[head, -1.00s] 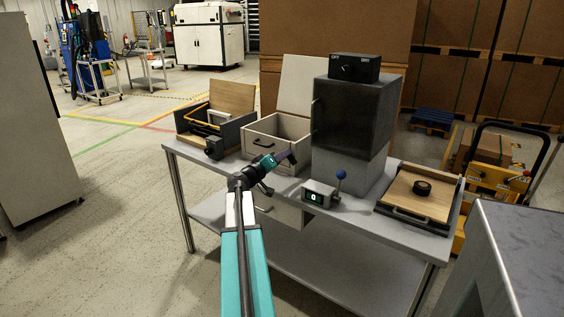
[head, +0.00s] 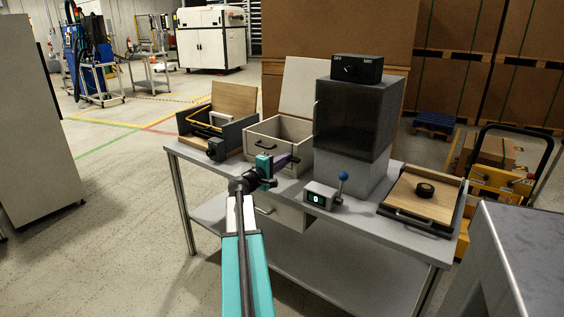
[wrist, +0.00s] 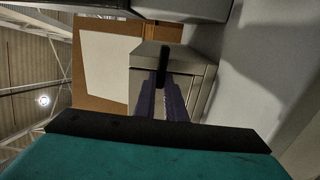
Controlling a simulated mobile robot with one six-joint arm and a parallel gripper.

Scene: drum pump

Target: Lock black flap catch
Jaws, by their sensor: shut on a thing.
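My gripper (head: 292,159) is at the front right part of the open beige box (head: 262,147), with its purple fingers pointing right and away. In the wrist view the fingers (wrist: 163,95) are close together on a narrow black bar (wrist: 163,64) in front of a beige face. I cannot tell what the bar belongs to. A black handle (head: 265,143) on the beige box shows left of the fingertips in the head view. A dark flap-like panel (head: 345,115) fronts the grey cabinet. I cannot clearly make out a black flap catch.
A black switch box (head: 357,68) sits on the cabinet. A dark box with wooden lid (head: 232,97) is at left. A wooden panel with black knob (head: 424,190) is at right.

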